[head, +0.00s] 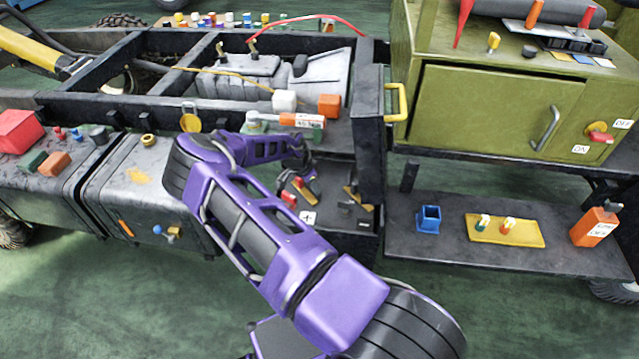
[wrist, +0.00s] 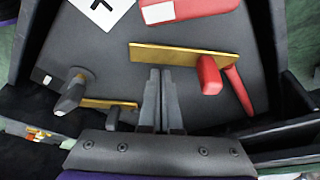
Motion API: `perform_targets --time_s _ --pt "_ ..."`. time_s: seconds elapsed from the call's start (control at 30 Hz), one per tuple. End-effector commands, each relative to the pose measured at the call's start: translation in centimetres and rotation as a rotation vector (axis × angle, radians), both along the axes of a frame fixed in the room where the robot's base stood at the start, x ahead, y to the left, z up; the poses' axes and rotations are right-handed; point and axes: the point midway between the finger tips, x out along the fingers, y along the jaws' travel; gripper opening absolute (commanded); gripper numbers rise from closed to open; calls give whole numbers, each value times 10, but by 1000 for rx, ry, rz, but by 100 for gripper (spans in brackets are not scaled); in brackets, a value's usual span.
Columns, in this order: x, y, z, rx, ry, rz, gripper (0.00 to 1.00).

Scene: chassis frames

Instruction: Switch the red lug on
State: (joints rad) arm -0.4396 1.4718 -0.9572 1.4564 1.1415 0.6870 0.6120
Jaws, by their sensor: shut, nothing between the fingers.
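In the wrist view, a red lug (wrist: 210,75) sits at the right end of a flat brass bar (wrist: 170,54), with a slanting red piece (wrist: 239,90) beside it. My gripper (wrist: 161,72) is shut and empty. Its tips are just below the brass bar in the wrist view, left of the red lug. Whether they touch the bar I cannot tell. In the head view my arm partly hides the gripper.
A dark-handled lug (wrist: 72,92) and a second brass bar (wrist: 108,104) lie left of my gripper. A red block (wrist: 185,10) and a white label (wrist: 103,12) lie beyond. Dark walls bound the bay. A green cabinet (head: 480,110) with a red-handled ON/OFF switch (head: 601,136) stands right.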

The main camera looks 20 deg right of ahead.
Motion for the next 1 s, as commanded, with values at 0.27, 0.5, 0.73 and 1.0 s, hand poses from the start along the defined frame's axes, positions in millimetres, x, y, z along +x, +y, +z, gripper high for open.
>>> perform_targets --time_s 0.27,0.5,0.73,1.0 --pt "0 2 0 0 0 0 0" --pt "-1 4 -1 1 1 -20 0" --pt "-2 7 0 1 0 -61 0" --pt "-3 10 -1 1 0 -105 0"
